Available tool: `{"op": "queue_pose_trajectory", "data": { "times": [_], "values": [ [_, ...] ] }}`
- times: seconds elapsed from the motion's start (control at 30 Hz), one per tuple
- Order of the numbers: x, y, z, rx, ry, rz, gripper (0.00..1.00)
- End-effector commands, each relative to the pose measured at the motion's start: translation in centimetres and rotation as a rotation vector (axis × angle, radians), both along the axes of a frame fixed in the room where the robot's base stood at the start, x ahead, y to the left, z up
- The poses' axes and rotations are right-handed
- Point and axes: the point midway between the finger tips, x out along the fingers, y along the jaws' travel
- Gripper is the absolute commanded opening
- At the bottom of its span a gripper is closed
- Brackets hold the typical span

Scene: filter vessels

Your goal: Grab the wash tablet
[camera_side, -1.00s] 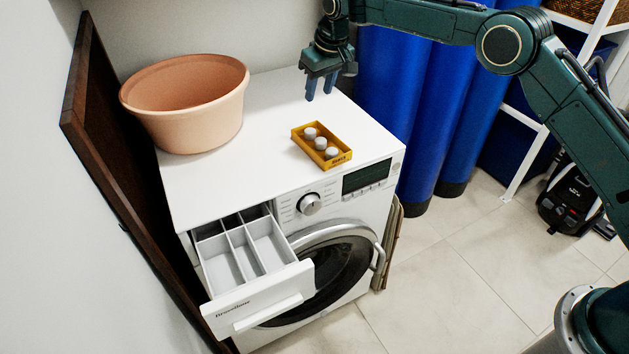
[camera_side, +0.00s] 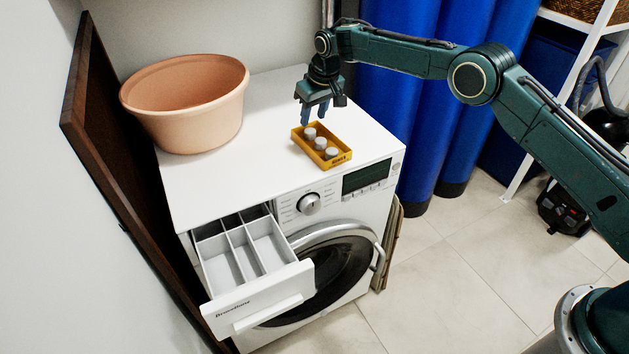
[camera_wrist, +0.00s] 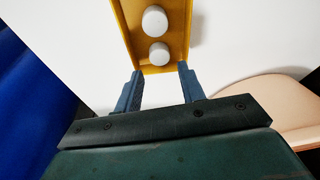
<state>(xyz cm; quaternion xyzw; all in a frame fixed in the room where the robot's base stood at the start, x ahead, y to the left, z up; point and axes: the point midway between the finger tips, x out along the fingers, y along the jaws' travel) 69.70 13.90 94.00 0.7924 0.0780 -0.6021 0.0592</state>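Several round grey-white wash tablets sit in a yellow tray (camera_side: 343,158) on top of the white washing machine (camera_side: 230,178). In the side view I see a back tablet (camera_side: 310,133), a middle tablet (camera_side: 320,143) and a front tablet (camera_side: 331,153). My gripper (camera_side: 314,117) is above the tray's back end, fingers pointing down, apart and empty. In the wrist view, two tablets show, one (camera_wrist: 154,19) farther and one (camera_wrist: 159,53) nearer my open fingers (camera_wrist: 160,80); the tray's near edge lies just ahead of the fingertips.
A peach-coloured tub (camera_side: 190,110) stands at the back left of the machine top. The detergent drawer (camera_side: 250,285) is pulled out at the front left, with empty compartments. The machine top between tub and tray is clear.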

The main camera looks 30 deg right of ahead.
Motion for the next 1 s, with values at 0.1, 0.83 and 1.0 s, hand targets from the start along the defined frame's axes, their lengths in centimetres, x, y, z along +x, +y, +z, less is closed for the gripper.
{"op": "queue_pose_trajectory", "data": {
  "times": [0.1, 0.83, 1.0],
  "values": [
    [0.1, 0.0, -0.7, 0.000, 0.001, 0.000, 0.40],
    [1.2, 0.2, -5.0, 0.000, 0.000, 0.000, 0.40],
    [1.2, 0.2, -4.9, 0.000, 0.000, 0.000, 0.40]
  ]
}}
